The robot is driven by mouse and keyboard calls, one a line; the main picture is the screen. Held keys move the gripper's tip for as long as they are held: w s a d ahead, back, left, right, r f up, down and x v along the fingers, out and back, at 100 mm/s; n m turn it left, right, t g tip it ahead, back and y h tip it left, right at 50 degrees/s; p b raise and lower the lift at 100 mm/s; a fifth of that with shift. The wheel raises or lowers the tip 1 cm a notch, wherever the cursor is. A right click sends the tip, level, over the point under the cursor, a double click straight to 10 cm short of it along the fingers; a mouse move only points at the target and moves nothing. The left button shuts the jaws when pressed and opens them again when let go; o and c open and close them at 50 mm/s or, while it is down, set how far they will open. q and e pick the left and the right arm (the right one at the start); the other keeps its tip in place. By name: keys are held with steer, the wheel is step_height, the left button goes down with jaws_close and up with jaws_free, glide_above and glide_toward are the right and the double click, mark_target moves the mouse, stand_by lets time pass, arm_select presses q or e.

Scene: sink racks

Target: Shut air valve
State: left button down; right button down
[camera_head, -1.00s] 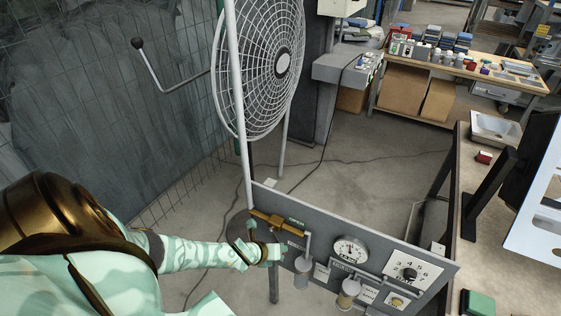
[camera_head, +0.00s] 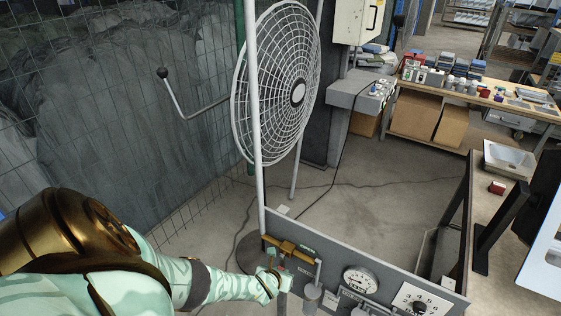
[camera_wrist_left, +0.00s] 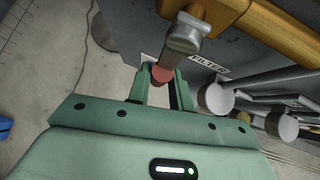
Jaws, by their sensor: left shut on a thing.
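The air valve is a brass body (camera_head: 290,249) along the upper left edge of a grey control panel. In the left wrist view the brass pipe (camera_wrist_left: 262,22) crosses the top right, and a grey valve lever (camera_wrist_left: 184,38) with a red tip (camera_wrist_left: 162,74) hangs from it. My left gripper (camera_head: 282,282) is at the panel, just below the brass body. In the left wrist view its two green fingers (camera_wrist_left: 161,92) stand on either side of the red tip, shut on the lever's end. My right gripper is not in view.
The panel carries a round gauge (camera_head: 359,280), a numbered dial (camera_head: 417,302) and a "FILTER" label (camera_wrist_left: 209,65). A caged fan (camera_head: 284,75) stands behind it. A workbench with a monitor is at the right. The floor (camera_head: 360,210) behind the panel is clear apart from cables.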

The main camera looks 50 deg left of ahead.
arm_select(q)
steer(key=c, duration=1.3)
jaws_free()
steer(key=shift+o, duration=0.2)
steer(key=p+v, duration=1)
steer(key=v, duration=0.6)
steer(key=shift+s, duration=0.2)
